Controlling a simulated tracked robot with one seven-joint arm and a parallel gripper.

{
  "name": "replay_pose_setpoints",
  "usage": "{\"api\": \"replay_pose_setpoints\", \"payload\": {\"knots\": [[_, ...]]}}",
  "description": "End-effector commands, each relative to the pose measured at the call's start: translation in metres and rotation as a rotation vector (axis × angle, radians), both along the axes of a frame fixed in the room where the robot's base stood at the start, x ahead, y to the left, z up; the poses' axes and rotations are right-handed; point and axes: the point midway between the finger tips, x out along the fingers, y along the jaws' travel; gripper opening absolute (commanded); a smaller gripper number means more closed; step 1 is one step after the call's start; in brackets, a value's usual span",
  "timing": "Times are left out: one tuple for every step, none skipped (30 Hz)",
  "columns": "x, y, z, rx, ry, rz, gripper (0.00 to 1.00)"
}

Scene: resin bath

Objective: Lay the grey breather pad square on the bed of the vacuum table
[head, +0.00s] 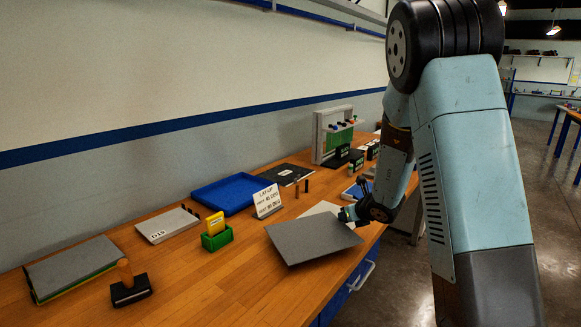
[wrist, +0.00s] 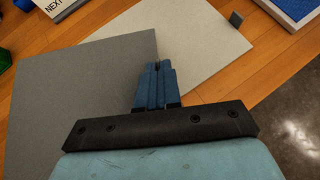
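The grey breather pad (head: 308,238) is a flat, dark grey square sheet. In the head view it appears raised over the front part of the bench and slightly tilted. My gripper (head: 347,214) is at its right edge. In the wrist view the fingers (wrist: 157,78) are close together at the edge of the pad (wrist: 75,85), seemingly pinching it; the exact grip is partly hidden. I cannot tell for sure which item is the vacuum table; a dark flat plate (head: 286,174) lies at the back of the bench, beyond the blue tray.
A pale sheet (wrist: 195,40) lies on the bench beyond the fingers. Around the pad stand a lay-up sign (head: 267,201), a green box (head: 216,238), a blue tray (head: 232,195), a grey labelled block (head: 167,225) and a wooden-handled tool (head: 130,286). Bare wood (head: 210,290) shows front left.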

Motion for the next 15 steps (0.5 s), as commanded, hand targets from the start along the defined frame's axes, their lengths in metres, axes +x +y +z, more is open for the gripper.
{"api": "replay_pose_setpoints", "payload": {"knots": [[0.006,-0.015,-0.006,-0.001,0.002,-0.034,0.00],[0.009,-0.023,-0.008,-0.001,0.000,-0.051,0.00],[0.013,-0.031,-0.010,0.000,0.000,-0.071,0.00],[0.015,-0.037,-0.011,0.001,0.000,-0.083,0.00],[0.016,-0.042,-0.013,0.000,0.000,-0.094,0.00],[0.018,-0.047,-0.014,0.000,0.000,-0.106,0.00],[0.019,-0.050,-0.014,0.001,-0.001,-0.113,0.00],[0.019,-0.053,-0.015,0.001,-0.001,-0.119,0.00],[0.020,-0.054,-0.015,0.001,-0.001,-0.123,0.00],[0.020,-0.055,-0.016,0.002,-0.001,-0.125,0.00],[0.020,-0.055,-0.016,0.002,0.000,-0.127,0.00],[0.021,-0.055,-0.016,0.002,0.000,-0.127,0.00],[0.020,-0.056,-0.016,0.002,0.000,-0.127,0.00],[0.020,-0.056,-0.016,0.002,0.000,-0.127,0.00],[0.020,-0.056,-0.016,0.002,0.000,-0.127,0.00]]}}
